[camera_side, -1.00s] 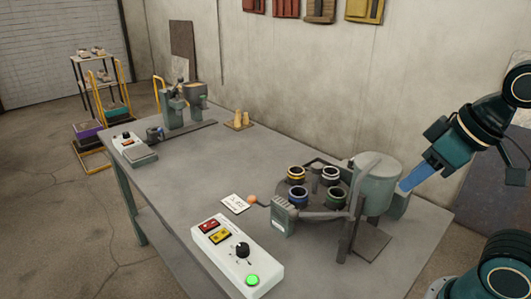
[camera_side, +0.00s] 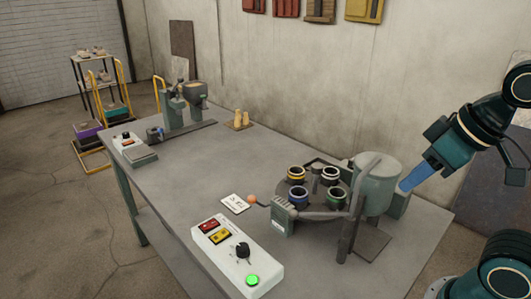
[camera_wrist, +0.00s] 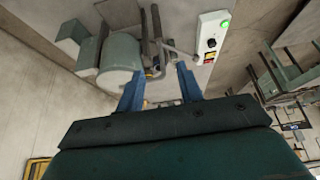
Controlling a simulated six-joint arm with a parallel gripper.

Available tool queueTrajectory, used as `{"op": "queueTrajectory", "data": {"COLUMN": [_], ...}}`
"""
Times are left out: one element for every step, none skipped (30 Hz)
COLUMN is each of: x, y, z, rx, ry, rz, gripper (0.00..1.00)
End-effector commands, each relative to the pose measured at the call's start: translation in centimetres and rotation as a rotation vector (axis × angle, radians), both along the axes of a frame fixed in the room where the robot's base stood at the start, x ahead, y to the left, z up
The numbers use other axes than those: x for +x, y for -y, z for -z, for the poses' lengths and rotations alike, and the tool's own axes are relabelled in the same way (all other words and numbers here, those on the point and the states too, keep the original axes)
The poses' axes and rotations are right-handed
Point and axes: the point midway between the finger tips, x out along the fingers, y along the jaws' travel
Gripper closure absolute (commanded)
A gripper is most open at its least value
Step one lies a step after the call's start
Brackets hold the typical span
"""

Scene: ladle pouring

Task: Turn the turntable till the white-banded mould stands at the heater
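The turntable (camera_side: 318,205) stands on the right part of the bench and carries several dark moulds. The white-banded mould (camera_side: 330,174) is at its back right, beside the yellow-banded mould (camera_side: 296,173). The blue-banded mould (camera_side: 298,196) is at the front left, and another mould (camera_side: 335,197) with a darker band is at the front right. A grey-green drum (camera_side: 378,185) stands right of the turntable; I cannot tell whether it is the heater. A handle with an orange knob (camera_side: 252,199) sticks out left. My gripper (camera_side: 408,185) is open and empty beside the drum; its blue fingers are apart in the wrist view (camera_wrist: 160,85).
A white control box (camera_side: 238,255) with red and yellow switches, a dial and a lit green button lies at the bench front. A small card (camera_side: 235,204) lies near the knob. The middle of the bench is clear.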

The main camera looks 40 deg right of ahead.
Motion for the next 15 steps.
{"op": "queueTrajectory", "data": {"x": [0.0,0.0,0.0,0.0,0.0,0.0,0.1,0.1,0.3,0.4,0.6,0.8,1.1,1.4,1.8], "y": [0.0,0.0,0.0,0.0,0.0,0.0,0.0,0.0,0.1,0.1,0.1,0.1,0.2,0.2,0.3], "z": [0.0,0.0,0.0,0.0,0.0,0.0,-0.1,-0.1,-0.2,-0.3,-0.4,-0.6,-0.7,-0.9,-1.2], "rx": [0.000,0.000,0.000,0.000,0.000,0.000,0.001,0.001,0.003,0.003,0.005,0.007,0.010,0.013,0.017], "ry": [0.000,0.000,0.000,0.000,0.000,0.000,-0.001,-0.002,-0.004,-0.006,-0.010,-0.016,-0.021,-0.027,-0.036], "rz": [0.000,0.000,0.000,0.000,0.000,0.001,0.002,0.004,0.008,0.011,0.016,0.022,0.029,0.036,0.049], "gripper": [0.64,0.64,0.64,0.60,0.54,0.46,0.46,0.46,0.46,0.46,0.46,0.46,0.46,0.46,0.46]}}
